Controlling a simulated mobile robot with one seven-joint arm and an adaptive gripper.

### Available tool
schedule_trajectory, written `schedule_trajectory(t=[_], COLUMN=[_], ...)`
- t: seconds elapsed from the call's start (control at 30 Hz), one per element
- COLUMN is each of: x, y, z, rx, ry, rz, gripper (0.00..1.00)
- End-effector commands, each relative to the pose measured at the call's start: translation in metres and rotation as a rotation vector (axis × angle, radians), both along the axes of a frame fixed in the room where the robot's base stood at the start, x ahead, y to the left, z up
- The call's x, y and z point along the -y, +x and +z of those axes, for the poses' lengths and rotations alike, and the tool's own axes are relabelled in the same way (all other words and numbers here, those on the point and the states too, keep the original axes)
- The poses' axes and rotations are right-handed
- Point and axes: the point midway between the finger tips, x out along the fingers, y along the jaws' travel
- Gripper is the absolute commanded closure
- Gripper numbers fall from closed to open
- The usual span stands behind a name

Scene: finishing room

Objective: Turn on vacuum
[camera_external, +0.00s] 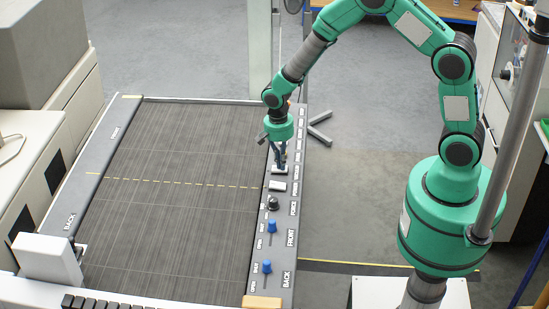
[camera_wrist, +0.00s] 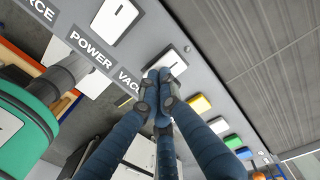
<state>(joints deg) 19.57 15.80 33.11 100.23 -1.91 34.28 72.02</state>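The vacuum switch (camera_wrist: 174,62) is a white rocker on the grey control panel, beside a partly hidden label reading "VAC". My gripper (camera_wrist: 159,90) has its dark blue fingers drawn together, with the tips at the near edge of this switch and covering part of it. I cannot tell whether they touch it. In the external view the gripper (camera_external: 280,160) points down over the panel at the white vacuum switch (camera_external: 280,170). The power switch (camera_wrist: 112,20), also white, lies beside it and shows in the external view (camera_external: 277,187) nearer the camera.
The panel edges a dark ribbed bed (camera_external: 170,200). Along the panel are a black force knob (camera_external: 273,204) and blue levers (camera_external: 272,227) toward the front. Yellow (camera_wrist: 200,104), green (camera_wrist: 233,141) and other coloured buttons lie past the vacuum switch. The bed is clear.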

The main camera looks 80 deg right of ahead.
Motion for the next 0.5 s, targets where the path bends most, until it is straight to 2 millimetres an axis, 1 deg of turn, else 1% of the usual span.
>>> schedule_trajectory(t=[0.03, 0.17, 0.37, 0.5], x=[-0.003, -0.001, 0.0, 0.0], y=[-0.007, -0.003, 0.004, 0.007], z=[-0.001, 0.016, 0.049, 0.075], rx=[-0.015, -0.006, 0.006, 0.008], ry=[0.005, 0.002, -0.002, -0.003], rz=[0.0, 0.0, 0.0, 0.0], gripper=[1.0, 1.0, 1.0, 1.0])
